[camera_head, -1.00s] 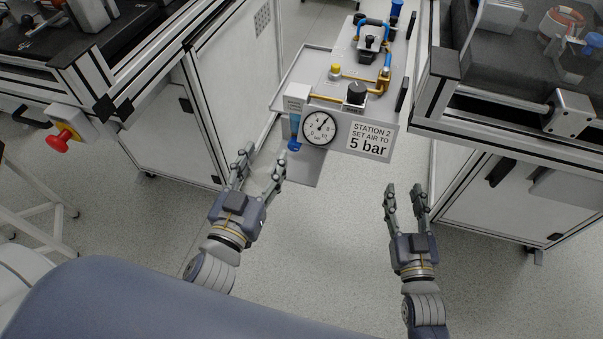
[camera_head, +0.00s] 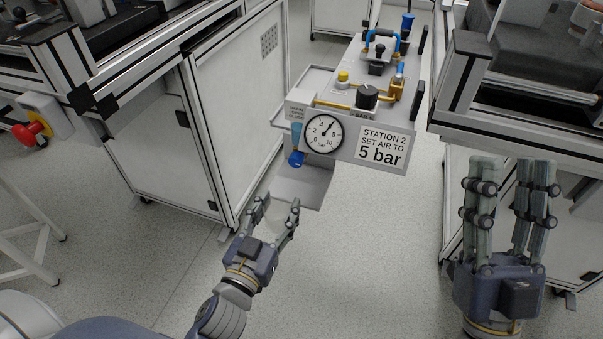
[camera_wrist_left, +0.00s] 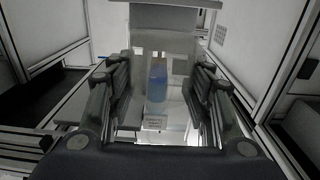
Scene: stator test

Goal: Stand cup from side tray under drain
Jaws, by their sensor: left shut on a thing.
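The air unit (camera_head: 385,115) carries a round gauge and a drain with a blue knob (camera_head: 296,158) at its front left. A flat grey plate (camera_head: 308,190) is below the drain. The side tray (camera_head: 312,80) sticks out on the unit's left and looks empty where it shows. My left gripper (camera_head: 277,207) is in front of and below the drain, at the plate's near edge. It is shut on the cup, which is clear and hardly visible between the fingers. In the left wrist view the blue drain (camera_wrist_left: 157,82) shows between the fingers. My right gripper (camera_head: 513,172) is open and empty.
A white cabinet (camera_head: 225,130) with a bench above stands on the left, with a red stop button (camera_head: 30,132) at its corner. Another bench (camera_head: 515,110) stands on the right, close to my right gripper. The floor between is clear.

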